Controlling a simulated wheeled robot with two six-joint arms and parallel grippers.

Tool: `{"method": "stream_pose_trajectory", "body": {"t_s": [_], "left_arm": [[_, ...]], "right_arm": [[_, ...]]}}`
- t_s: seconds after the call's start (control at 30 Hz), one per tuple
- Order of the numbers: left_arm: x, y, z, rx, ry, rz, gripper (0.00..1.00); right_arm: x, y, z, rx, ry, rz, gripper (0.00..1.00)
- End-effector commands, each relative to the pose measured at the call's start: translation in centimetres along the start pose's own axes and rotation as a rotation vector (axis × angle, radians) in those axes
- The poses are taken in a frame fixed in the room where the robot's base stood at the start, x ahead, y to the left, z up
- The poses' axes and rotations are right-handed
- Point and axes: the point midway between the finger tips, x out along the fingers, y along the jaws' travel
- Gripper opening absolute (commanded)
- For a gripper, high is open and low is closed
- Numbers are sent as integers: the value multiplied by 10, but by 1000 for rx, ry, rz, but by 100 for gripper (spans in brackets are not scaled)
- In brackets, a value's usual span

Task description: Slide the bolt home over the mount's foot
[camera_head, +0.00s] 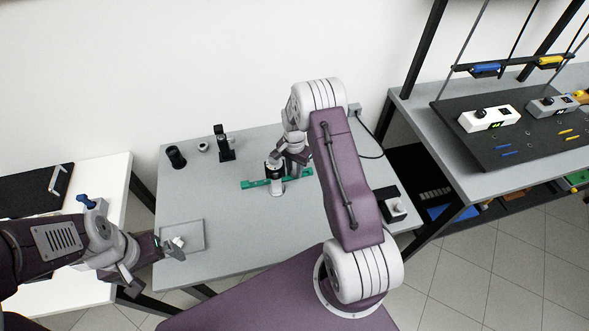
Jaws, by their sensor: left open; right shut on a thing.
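A mount (277,187) with a black top and a pale lower body stands upright at a teal fixture (256,184) on the grey table. My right gripper (276,164) comes down from behind and right and is shut on the mount near its top; the fingertips are small and partly hidden. The bolt and the mount's foot are too small to make out. My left gripper (172,247) is open, at the near left edge of the table over a flat grey tray. A small white thing (179,242) shows by its fingertips.
The grey tray (195,228) lies front left. A black cup (176,157), a small round part (203,147) and a black post (224,148) stand at the back left. A black box (391,205) sits at the right edge. The table between tray and fixture is clear.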

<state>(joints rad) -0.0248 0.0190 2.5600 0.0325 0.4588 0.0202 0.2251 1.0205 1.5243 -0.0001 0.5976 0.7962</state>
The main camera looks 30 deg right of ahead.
Motion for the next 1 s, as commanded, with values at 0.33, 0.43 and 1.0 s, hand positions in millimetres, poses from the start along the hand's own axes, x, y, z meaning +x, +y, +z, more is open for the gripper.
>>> {"method": "stream_pose_trajectory", "body": {"t_s": [0.33, 0.43, 1.0], "left_arm": [[0, 0, 0, 0, 0, 0, 100], [0, 0, 0, 0, 0, 0, 100], [2, 0, 0, 0, 0, 0, 100]], "right_arm": [[-1, -1, -1, 0, 3, -3, 0], [-1, -1, -1, 0, 3, -3, 0], [-1, -10, 8, 1, 3, -4, 0]]}}
